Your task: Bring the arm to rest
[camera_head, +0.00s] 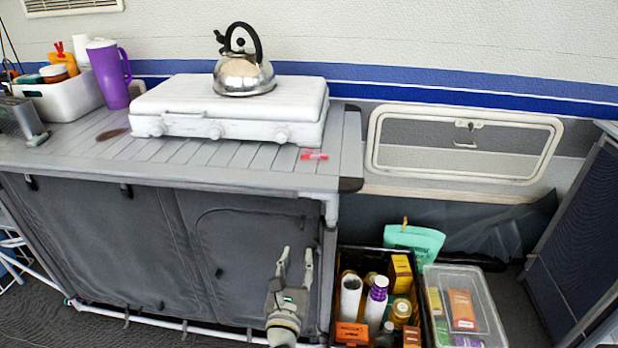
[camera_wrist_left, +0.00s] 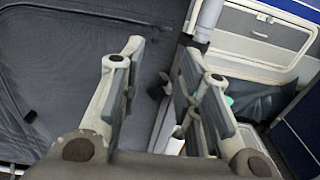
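My left gripper (camera_head: 296,256) is in the lower middle of the head view, pointing up, in front of the grey cabinet's dark fabric front (camera_head: 245,250). Its two fingers stand apart with nothing between them. In the left wrist view the same gripper (camera_wrist_left: 165,65) shows its fingers spread wide and empty, with cabinet fabric and a pale post behind. It is below the counter top and left of the black crate (camera_head: 338,262). My right gripper is not seen in either view.
The slatted counter (camera_head: 60,153) holds a white stove (camera_head: 230,110) with a metal kettle (camera_head: 243,75), a purple jug (camera_head: 110,75) and a white bin (camera_head: 60,103). The crate holds bottles and boxes. A clear lidded box (camera_head: 465,305) stands right of it.

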